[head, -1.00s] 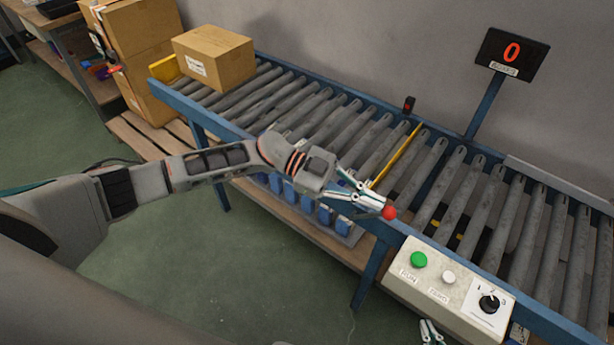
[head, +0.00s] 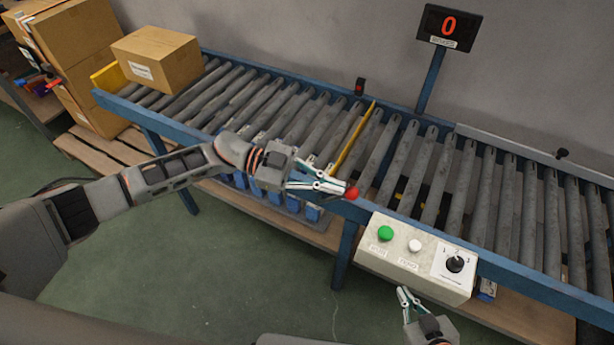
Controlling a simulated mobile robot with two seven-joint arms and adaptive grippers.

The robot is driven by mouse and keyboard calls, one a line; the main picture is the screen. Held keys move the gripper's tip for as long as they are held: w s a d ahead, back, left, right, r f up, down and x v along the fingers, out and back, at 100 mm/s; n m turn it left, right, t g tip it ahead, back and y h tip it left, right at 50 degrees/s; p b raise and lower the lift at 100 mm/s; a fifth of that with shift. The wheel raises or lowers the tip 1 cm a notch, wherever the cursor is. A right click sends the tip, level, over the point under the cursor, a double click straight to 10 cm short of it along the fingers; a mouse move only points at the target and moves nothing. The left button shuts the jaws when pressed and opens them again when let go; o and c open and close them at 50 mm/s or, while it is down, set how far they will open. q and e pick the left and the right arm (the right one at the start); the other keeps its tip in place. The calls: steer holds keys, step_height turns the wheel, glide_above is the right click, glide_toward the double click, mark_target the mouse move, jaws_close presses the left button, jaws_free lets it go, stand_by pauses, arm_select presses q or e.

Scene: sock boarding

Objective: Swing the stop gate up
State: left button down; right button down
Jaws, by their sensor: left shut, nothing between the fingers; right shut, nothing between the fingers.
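The stop gate (head: 354,138) is a thin yellow bar lying across the roller conveyor, with its near end close to the front rail. A red ball knob (head: 352,193) sits at the front rail below that near end. My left gripper (head: 338,187) is shut and empty, with its fingertips right beside the knob on its left. I cannot tell whether they touch it. The gripper partly hides the link between knob and bar. My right gripper (head: 405,292) is shut and empty at the bottom, below the control box.
A cardboard box (head: 160,60) sits on the conveyor's left end. The control box (head: 415,258) with green and white buttons and a dial hangs on the front rail. A display (head: 449,27) reads 0. The rollers between box and gate are clear.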

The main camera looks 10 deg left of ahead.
arm_select(q)
steer(key=v, duration=1.1)
steer(key=shift+w+r, duration=0.1)
